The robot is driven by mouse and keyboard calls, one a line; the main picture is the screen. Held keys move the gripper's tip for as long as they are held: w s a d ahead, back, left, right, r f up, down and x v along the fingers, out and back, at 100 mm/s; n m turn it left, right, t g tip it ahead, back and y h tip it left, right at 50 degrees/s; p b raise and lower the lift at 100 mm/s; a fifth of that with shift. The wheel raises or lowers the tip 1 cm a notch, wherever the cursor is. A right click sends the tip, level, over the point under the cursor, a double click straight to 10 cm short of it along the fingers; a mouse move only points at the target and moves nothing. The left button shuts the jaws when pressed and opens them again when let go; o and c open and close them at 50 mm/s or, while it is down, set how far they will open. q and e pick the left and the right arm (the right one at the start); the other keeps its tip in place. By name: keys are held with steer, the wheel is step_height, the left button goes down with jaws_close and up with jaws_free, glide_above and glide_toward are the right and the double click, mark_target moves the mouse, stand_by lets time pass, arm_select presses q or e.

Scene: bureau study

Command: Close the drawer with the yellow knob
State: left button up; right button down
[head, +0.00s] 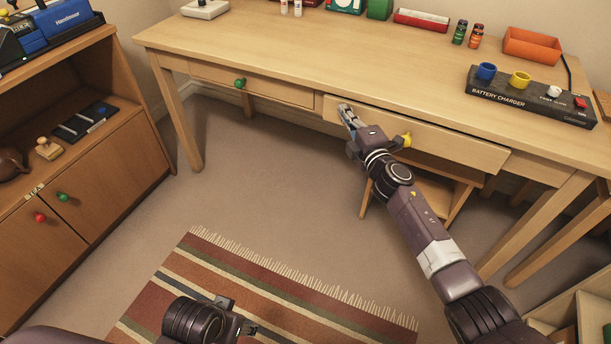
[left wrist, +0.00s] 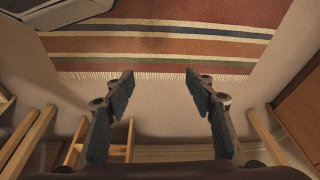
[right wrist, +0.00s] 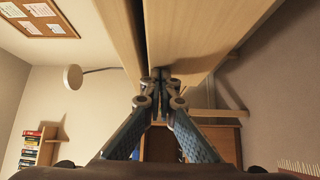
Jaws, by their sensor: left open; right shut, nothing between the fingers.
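The drawer with the yellow knob (head: 455,144) is in the right part of the wooden desk. Its front stands a little out from the desk, and a dark gap shows behind it in the right wrist view. The yellow knob (head: 405,139) is partly behind my right arm. My right gripper (head: 345,110) is shut and empty at the left end of this drawer front. In the right wrist view its fingertips (right wrist: 160,76) are close to the drawer's edge; I cannot tell whether they touch. My left gripper (left wrist: 162,88) is open and empty above the floor, away from the desk.
A drawer with a green knob (head: 239,84) is shut at the left of the desk. A battery charger (head: 530,95) and an orange tray (head: 533,45) stand on the desktop. A cabinet (head: 95,195) stands at left. A striped rug (head: 270,285) lies on open floor.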

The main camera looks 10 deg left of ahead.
mark_target(353, 107)
steer(key=w, duration=0.1)
steer(key=w+d+b, duration=0.1)
steer(key=w, duration=0.1)
steer(key=shift+w+d+b, duration=0.1)
steer(key=shift+w+b, duration=0.05)
steer(key=shift+b, duration=0.15)
arm_select(q)
steer(key=v, duration=0.6)
steer(key=shift+r, duration=0.15)
arm_select(e)
steer(key=shift+r, duration=0.2)
arm_select(q)
steer(key=shift+a, duration=0.1)
arm_select(e)
steer(key=shift+w+d+r, duration=0.1)
steer(key=shift+d+r, duration=0.05)
steer(key=shift+r, duration=0.05)
steer(key=shift+f, duration=0.1)
